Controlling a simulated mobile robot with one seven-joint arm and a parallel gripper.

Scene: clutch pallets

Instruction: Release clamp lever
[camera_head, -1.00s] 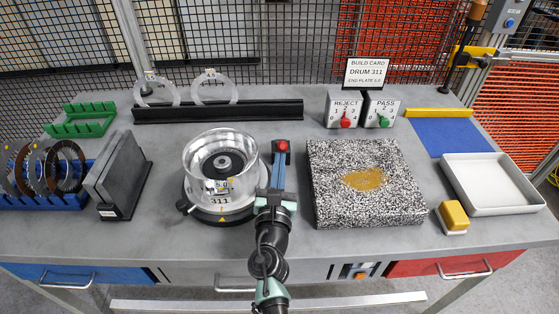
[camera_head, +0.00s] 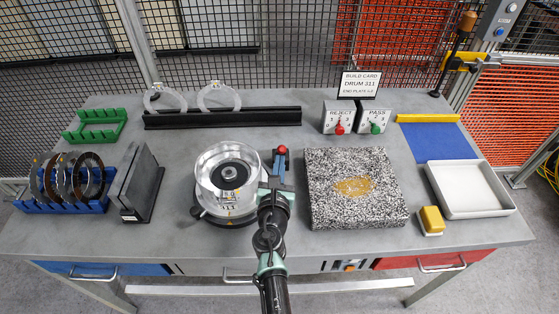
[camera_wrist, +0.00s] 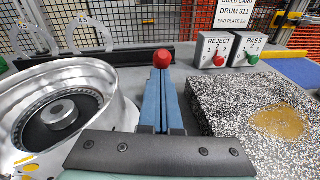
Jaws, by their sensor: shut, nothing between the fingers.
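A red ball knob (camera_head: 282,150), which looks like the clamp lever's end, stands to the right of the clear-walled metal drum (camera_head: 228,178). In the wrist view the knob (camera_wrist: 162,60) shows just beyond the tips of my gripper (camera_wrist: 160,82). My gripper (camera_head: 279,162) is shut, its blue fingers together and empty. The fingers hide whatever carries the knob, and I cannot tell whether they touch it. The drum (camera_wrist: 62,110) is close on the left in the wrist view. A small dark handle (camera_head: 198,212) sticks out at the left of the drum's base.
A speckled block (camera_head: 355,190) with a tan patch lies close on the right. REJECT (camera_head: 338,117) and PASS (camera_head: 374,118) boxes and a black rail (camera_head: 222,118) stand behind. A dark upright plate stand (camera_head: 140,185) is on the left. A white tray (camera_head: 468,190) is at right.

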